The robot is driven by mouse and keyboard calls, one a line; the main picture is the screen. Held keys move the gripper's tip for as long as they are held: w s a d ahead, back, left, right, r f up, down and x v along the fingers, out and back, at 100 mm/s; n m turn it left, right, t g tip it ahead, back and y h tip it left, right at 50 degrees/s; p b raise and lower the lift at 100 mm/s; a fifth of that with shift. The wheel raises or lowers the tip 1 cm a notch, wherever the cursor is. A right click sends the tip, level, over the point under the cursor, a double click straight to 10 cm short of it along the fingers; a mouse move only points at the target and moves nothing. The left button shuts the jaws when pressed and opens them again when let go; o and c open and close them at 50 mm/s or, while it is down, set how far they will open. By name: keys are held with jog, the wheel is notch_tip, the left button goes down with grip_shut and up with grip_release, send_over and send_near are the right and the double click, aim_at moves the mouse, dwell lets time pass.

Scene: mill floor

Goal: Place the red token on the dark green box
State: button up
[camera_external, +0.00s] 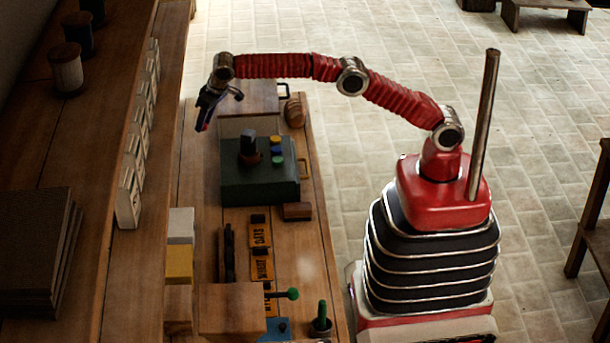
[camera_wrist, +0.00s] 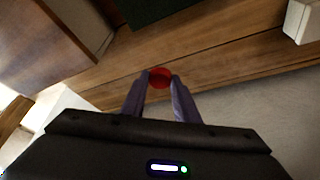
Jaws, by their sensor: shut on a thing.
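My gripper (camera_external: 206,118) hangs from the arm's end at the upper left of the dark green box, pointing down. In the wrist view its two fingers (camera_wrist: 160,88) are shut on the red token (camera_wrist: 160,76), which sits between the fingertips. In the external view the token is barely visible. The dark green box (camera_external: 236,192) stands on the wooden bench, right of and below my gripper in the picture. The box's edge shows at the top of the wrist view (camera_wrist: 150,10).
A wooden box (camera_external: 248,97) stands behind the green box, with a rounded brown thing (camera_external: 294,112) beside it. Bare bench lies under my gripper.

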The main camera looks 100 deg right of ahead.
jog(key=s+a+r+n, duration=0.1)
jog(key=s+a+r, duration=0.4)
jog(key=a+r, duration=0.25)
jog(key=n+t+y, duration=0.1)
jog(key=n+y, duration=0.1)
jog(key=n, duration=0.3)
send_over(282, 174)
notch_tip(282, 174, down, 5)
jog(key=shift+a+r+n, duration=0.1)
jog(key=shift+r+n, duration=0.15)
jog(key=shift+n, duration=0.05)
jog(key=shift+f, duration=3.15)
jog(key=shift+f, duration=0.1)
